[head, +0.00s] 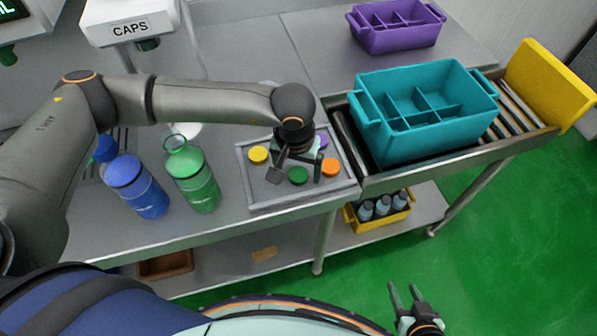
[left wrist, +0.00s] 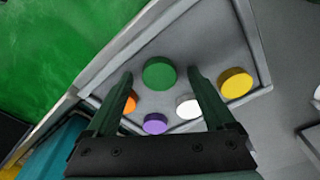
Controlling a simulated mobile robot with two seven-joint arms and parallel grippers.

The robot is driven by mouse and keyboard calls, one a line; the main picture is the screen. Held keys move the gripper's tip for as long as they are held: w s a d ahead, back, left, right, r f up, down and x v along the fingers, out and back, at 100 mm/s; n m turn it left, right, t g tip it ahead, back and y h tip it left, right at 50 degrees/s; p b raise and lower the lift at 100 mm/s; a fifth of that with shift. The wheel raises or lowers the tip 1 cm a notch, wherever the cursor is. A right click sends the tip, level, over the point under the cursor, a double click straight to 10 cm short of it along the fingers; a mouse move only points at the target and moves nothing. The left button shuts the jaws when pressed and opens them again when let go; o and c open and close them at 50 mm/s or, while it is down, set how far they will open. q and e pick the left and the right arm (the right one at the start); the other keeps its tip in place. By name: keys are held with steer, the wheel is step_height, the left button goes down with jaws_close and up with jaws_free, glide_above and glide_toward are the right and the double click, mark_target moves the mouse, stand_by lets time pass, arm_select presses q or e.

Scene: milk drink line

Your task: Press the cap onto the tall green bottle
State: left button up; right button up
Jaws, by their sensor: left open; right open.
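The tall green bottle (head: 194,182) stands upright on the grey table; its top looks open, with no cap seen on it. A green cap (head: 298,175) lies in a shallow grey tray (head: 243,178) to the bottle's right. My left gripper (head: 296,172) is open above the tray, pointing down. In the left wrist view the green cap (left wrist: 159,74) shows between the tips of the open left gripper (left wrist: 160,78), with nothing held. I cannot tell how far above the cap the fingers are. My right gripper (head: 403,287) is open and empty, low at the front right, away from the table.
Yellow (head: 258,155), orange (head: 330,167), purple (head: 322,141) and white (left wrist: 189,106) caps lie around the green one. A blue bottle (head: 140,190) stands left of the green bottle. A teal crate (head: 425,140) is on the roller conveyor; a purple crate (head: 395,38) stands behind.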

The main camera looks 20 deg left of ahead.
arm_select(q)
steer(key=shift+c, duration=0.2)
steer(key=c, duration=1.3)
